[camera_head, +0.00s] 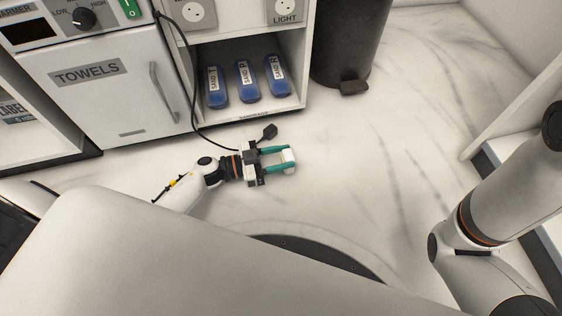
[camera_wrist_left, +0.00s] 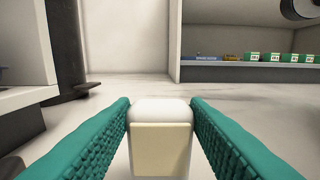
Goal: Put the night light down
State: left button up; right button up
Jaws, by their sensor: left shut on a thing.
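The night light (camera_head: 289,155) is a small white block with rounded edges. It shows close up in the left wrist view with a cream front panel (camera_wrist_left: 160,148). My left gripper (camera_head: 283,158) has its teal fingers shut on its two sides. It holds the night light over the pale marbled floor, in front of the open cabinet; I cannot tell how high. The underside of the night light is hidden. My right arm comes in at the right of the head view, but its gripper is out of view.
A black plug (camera_head: 269,131) on a dark cord hangs or lies close to my left gripper. The open cabinet shelf (camera_head: 250,112) holds blue sandbags (camera_head: 247,81). Left of it is a towel warmer (camera_head: 105,85). A dark pedal bin (camera_head: 346,40) stands right. The floor (camera_head: 385,140) is clear to the right.

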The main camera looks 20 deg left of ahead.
pick_arm(q)
jog(key=shift+f, duration=0.15)
jog(key=shift+f+p, duration=0.3)
jog(key=shift+f, duration=0.05)
jog(key=shift+f, duration=0.1)
jog(key=o, duration=1.1)
jog(key=shift+c, duration=0.2)
